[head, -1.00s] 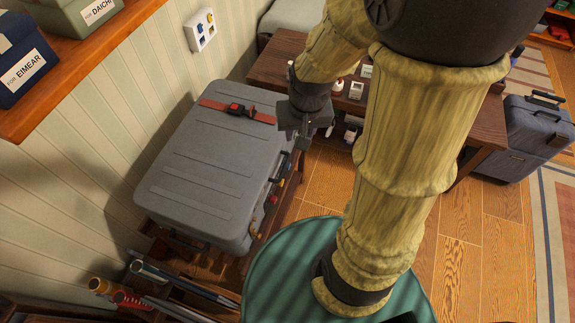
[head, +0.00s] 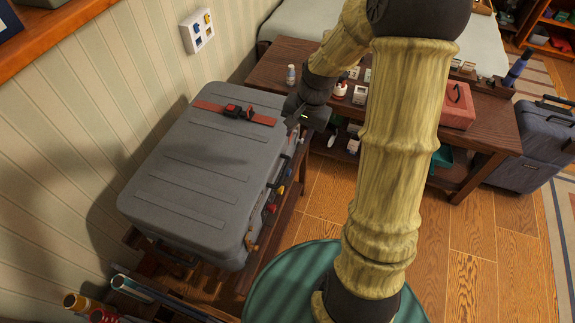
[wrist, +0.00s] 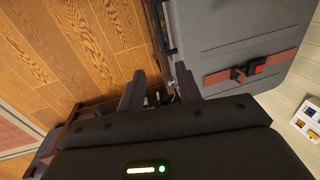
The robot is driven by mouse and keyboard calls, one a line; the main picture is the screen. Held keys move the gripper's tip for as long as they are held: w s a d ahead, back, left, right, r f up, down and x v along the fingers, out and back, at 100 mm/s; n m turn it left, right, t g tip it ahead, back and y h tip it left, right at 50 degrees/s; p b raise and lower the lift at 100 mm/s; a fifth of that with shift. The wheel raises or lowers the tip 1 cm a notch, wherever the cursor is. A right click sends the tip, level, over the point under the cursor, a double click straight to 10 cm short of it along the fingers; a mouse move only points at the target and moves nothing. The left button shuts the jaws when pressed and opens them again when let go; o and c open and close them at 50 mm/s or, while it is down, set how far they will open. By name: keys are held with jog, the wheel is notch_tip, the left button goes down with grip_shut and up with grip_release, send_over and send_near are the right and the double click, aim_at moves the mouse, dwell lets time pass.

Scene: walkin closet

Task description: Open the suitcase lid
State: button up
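The grey suitcase (head: 200,165) lies flat on a dark wooden rack against the wall, its ribbed lid down. A red strap (head: 212,106) with a black buckle (head: 238,112) crosses the lid near its far end. A dark handle (head: 277,172) and small coloured pieces (head: 270,207) sit along its right side. My gripper (head: 304,118) is beside the suitcase's far right corner, near the strap's end. In the wrist view the gripper (wrist: 160,88) has its two fingers spread, with the suitcase (wrist: 225,35) beyond the right finger. Contact with the suitcase cannot be told.
A dark wooden bench (head: 490,125) with bottles, small boxes and a red box (head: 457,106) stands beyond my arm. A blue-grey suitcase (head: 535,145) stands at the right. Rolled tubes (head: 135,290) lie at the near left. A wall switch plate (head: 197,31) is above the suitcase.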

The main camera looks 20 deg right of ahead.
aim_at(286, 169)
jog(key=a+f, duration=0.1)
jog(key=f, duration=0.4)
jog(key=w+f+b, duration=0.1)
jog(key=f, duration=0.5)
jog(key=w+a+f+b, duration=0.1)
jog(key=f, duration=0.4)
jog(key=shift+a+f, duration=0.35)
jog(key=shift+c, duration=0.4)
grip_shut()
